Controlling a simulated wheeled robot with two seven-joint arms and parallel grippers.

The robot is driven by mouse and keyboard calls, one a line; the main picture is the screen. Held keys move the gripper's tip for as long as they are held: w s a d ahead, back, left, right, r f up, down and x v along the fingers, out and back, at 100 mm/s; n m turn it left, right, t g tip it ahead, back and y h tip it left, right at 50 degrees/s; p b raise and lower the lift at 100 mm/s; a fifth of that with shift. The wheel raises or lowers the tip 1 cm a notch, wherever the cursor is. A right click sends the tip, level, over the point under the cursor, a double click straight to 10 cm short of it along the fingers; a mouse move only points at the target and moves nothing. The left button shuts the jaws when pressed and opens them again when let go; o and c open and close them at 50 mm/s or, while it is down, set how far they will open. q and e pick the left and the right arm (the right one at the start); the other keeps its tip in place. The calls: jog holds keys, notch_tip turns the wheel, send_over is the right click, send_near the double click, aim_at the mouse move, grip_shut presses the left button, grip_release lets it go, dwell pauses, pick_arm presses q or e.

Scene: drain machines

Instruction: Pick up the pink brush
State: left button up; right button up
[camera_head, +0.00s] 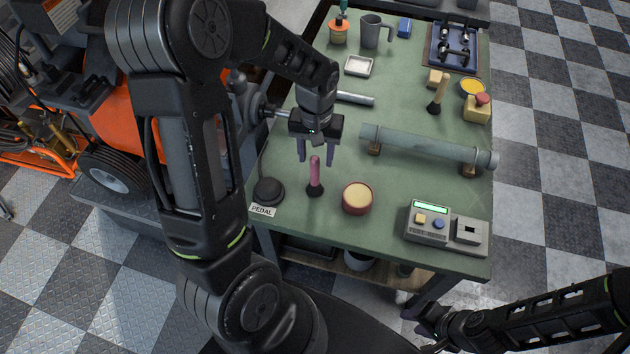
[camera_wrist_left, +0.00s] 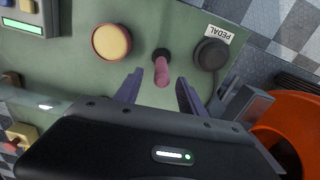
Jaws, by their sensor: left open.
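The pink brush (camera_head: 315,173) stands upright on the green table, with its dark bristle end down and its pink handle up. It also shows in the left wrist view (camera_wrist_left: 161,72), between and ahead of the fingers. My left gripper (camera_head: 317,160) is open, above and just behind the brush in the head view, with its fingers pointing down. In the left wrist view its two purple-grey fingers (camera_wrist_left: 157,90) stand apart on either side of the handle, with nothing held. My right arm is at the lower right of the head view, and its fingertips cannot be made out clearly.
A black pedal (camera_head: 268,191) stands left of the brush and a red-rimmed round tin (camera_head: 357,198) right of it. A grey pipe (camera_head: 425,146) lies on blocks behind. A button box (camera_head: 428,222) sits at the front right. A second, wooden-handled brush (camera_head: 438,94) stands farther back.

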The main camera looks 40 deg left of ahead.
aim_at(315, 168)
pick_arm(q)
jog(key=shift+s+a+f, duration=0.1)
jog(key=shift+a+f, duration=0.05)
jog(key=shift+f, duration=2.45)
jog(key=shift+c, duration=0.6)
grip_shut()
